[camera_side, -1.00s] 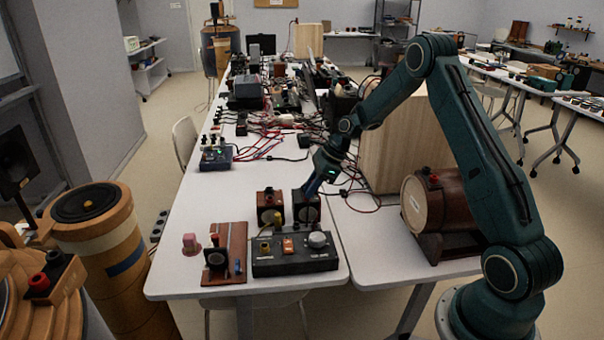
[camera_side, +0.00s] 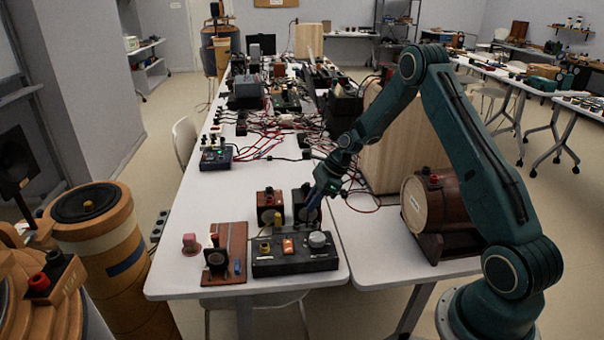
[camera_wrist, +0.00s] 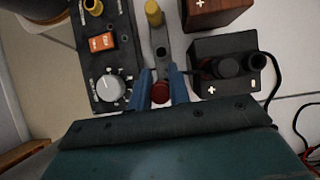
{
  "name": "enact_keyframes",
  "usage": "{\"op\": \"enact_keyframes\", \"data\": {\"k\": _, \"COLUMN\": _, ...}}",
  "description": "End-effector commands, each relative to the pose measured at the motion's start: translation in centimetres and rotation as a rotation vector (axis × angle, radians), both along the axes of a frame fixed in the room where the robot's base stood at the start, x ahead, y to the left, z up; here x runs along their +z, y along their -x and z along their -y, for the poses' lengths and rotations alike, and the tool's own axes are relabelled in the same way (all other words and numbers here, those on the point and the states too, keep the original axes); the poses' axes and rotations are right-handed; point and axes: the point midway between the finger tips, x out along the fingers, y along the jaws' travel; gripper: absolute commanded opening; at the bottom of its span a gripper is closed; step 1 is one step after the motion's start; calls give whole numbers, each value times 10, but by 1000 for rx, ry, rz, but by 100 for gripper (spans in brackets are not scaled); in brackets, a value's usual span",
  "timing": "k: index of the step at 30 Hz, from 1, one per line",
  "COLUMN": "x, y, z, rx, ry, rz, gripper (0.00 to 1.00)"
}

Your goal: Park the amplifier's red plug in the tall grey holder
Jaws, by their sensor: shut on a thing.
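The amplifier (camera_side: 295,262) is a black box with an orange switch and a pale knob; it also shows at left in the wrist view (camera_wrist: 88,62). The grey holder (camera_wrist: 162,42) beside it carries a yellow plug (camera_wrist: 153,12) at one end and shows a dark, empty hole nearer my gripper. My gripper (camera_wrist: 160,88) has its blue fingers closed on the red plug (camera_wrist: 160,94), past the hole along the holder's line. In the side view my gripper (camera_side: 312,203) is just behind the amplifier, and the red plug cannot be made out. The plug's lower end is hidden.
A black box with dark terminals (camera_wrist: 226,66) stands close to the right of my fingers, and a brown box (camera_side: 269,206) stands beyond. A brown board (camera_side: 228,258) lies left of the amplifier. A tall wooden panel (camera_side: 395,135) and cables lie behind my arm.

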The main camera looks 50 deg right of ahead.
Motion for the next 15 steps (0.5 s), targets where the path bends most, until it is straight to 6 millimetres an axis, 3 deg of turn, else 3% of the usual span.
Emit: {"op": "enact_keyframes", "data": {"k": 15, "x": -35, "y": 0, "z": 0, "rx": 0, "ry": 0, "rz": 0, "gripper": 0}}
